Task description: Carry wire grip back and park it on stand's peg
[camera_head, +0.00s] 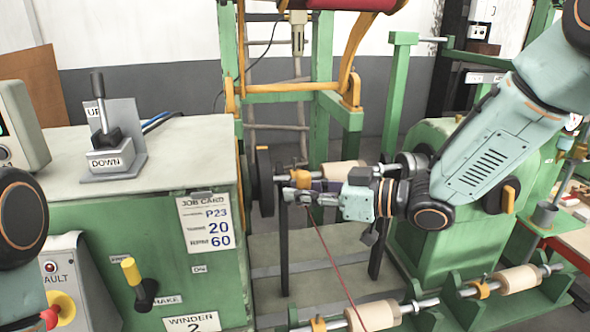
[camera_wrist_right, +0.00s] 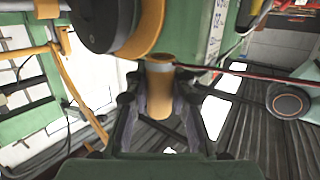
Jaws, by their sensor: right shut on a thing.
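My right gripper (camera_head: 300,194) reaches in from the right, in front of the winder shaft. In the right wrist view its fingers (camera_wrist_right: 160,100) are closed around an orange-tan cylindrical handle, which looks like the wire grip (camera_wrist_right: 160,88). A red wire (camera_head: 333,262) hangs from the gripper down to the front right; it also shows in the wrist view (camera_wrist_right: 245,73). A green post (camera_head: 400,75) at the back has a short grey horizontal peg (camera_head: 432,39) near its top, and nothing hangs on it. I cannot tell for sure that it is the stand. My left gripper is out of view.
The green winder cabinet (camera_head: 207,275) stands left of the gripper, with a dark disc (camera_head: 264,180) on its shaft. A spool (camera_head: 343,170) is behind the gripper. A rack with pale spools (camera_head: 373,316) lies low in front.

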